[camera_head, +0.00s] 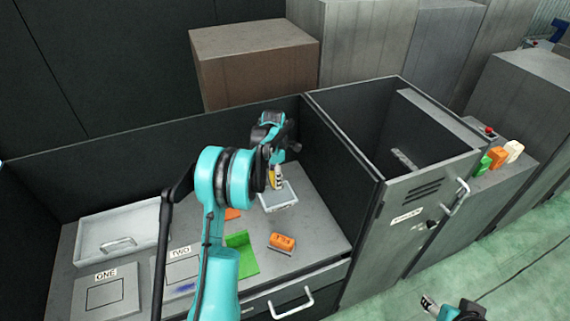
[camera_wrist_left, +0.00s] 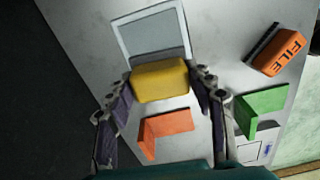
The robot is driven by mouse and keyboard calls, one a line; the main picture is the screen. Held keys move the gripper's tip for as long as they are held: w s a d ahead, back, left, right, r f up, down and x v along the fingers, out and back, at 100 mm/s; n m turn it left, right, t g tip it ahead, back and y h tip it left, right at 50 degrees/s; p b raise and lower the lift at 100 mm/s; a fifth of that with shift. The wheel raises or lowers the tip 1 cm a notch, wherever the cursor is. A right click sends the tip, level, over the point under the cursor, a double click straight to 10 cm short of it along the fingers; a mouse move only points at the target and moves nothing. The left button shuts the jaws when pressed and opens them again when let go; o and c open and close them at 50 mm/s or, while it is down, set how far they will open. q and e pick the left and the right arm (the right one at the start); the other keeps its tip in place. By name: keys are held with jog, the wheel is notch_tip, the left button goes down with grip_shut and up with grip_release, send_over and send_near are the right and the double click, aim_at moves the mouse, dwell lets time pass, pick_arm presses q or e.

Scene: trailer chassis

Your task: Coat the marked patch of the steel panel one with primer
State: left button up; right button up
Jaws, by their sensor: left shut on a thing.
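Panel one (camera_head: 103,296), a grey plate labelled ONE with a dark square outline, lies at the front left of the bench. Its marked patch looks bare grey. My left gripper (camera_head: 276,178) points down over a shallow pale tray (camera_head: 281,202), well to the right of panel one. It is shut on a yellow block (camera_wrist_left: 160,82), which is at or just above the tray's near edge; contact is unclear. The tray also shows in the left wrist view (camera_wrist_left: 182,54).
Panel two (camera_head: 181,270) lies right of panel one, partly behind my left arm. An orange bracket (camera_wrist_left: 165,130), a green bracket (camera_head: 242,254) and an orange FILE block (camera_head: 283,242) lie nearby. A white handled tray (camera_head: 120,225) sits behind the panels. Dark walls enclose the bench's back.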

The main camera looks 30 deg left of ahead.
pick_arm(q)
jog(key=shift+w+f, duration=0.1)
jog(key=shift+w, duration=0.4)
jog(key=shift+w+f, duration=0.1)
jog(key=shift+s+f+b, duration=0.35)
jog(key=shift+b, duration=0.1)
notch_tip(320, 180, down, 3)
jog(key=shift+w+b, duration=0.15)
jog(key=shift+b, duration=0.7)
jog(key=shift+f+b, duration=0.45)
jog(key=shift+f, duration=0.45)
pick_arm(e)
jog(key=shift+w+f, duration=0.15)
jog(key=shift+f, duration=0.75)
jog(key=shift+w+f, duration=0.15)
jog(key=shift+f, duration=0.7)
pick_arm(q)
jog(key=shift+f+b, duration=0.45)
jog(key=shift+f, duration=0.05)
pick_arm(e)
jog(key=shift+f, duration=0.4)
pick_arm(q)
jog(key=shift+r, duration=0.15)
pick_arm(e)
jog(key=shift+r, duration=0.1)
